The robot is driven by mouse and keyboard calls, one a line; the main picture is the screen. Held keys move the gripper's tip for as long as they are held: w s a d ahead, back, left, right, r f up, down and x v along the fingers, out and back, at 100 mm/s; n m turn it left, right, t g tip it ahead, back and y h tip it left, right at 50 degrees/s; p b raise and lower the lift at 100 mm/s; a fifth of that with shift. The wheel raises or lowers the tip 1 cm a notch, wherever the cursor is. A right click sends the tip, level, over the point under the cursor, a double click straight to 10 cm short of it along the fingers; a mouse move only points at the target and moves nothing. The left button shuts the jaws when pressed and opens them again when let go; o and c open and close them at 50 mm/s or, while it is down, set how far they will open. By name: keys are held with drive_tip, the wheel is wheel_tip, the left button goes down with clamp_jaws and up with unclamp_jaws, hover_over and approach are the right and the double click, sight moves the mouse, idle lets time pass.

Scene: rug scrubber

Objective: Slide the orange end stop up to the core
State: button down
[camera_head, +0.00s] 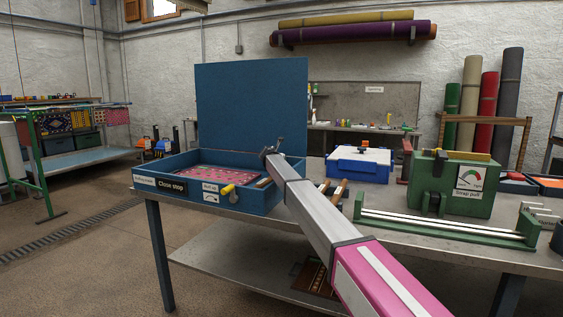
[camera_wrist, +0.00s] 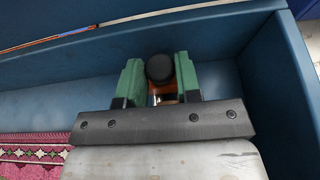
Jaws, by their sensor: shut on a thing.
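My gripper (camera_wrist: 159,82) has two green fingers closed around a small part with a round black knob (camera_wrist: 159,68) on top. A bit of orange (camera_wrist: 166,98) shows between the fingers below the knob; it looks like the orange end stop, mostly hidden. In the head view my gripper (camera_head: 270,151) is at the back right of an open blue box (camera_head: 216,206), and the orange part cannot be made out. The pink patterned rug (camera_head: 190,174) lies flat in the box, and its edge shows at lower left in the wrist view (camera_wrist: 30,150). I cannot make out the core.
The blue lid (camera_head: 250,105) stands upright behind the box. A yellow knob (camera_head: 228,190) sticks out of the box front. The green pull-test unit (camera_head: 452,185) and a blue-and-white case (camera_head: 358,165) stand to the right on the bench. Blue walls lie close behind and right of my fingers.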

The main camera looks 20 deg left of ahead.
drive_tip(key=shift+s, duration=0.95)
drive_tip(key=shift+w, duration=0.1)
drive_tip(key=c, duration=0.8)
unclamp_jaws()
drive_tip(key=shift+c, duration=0.2)
drive_tip(key=v, duration=1.1)
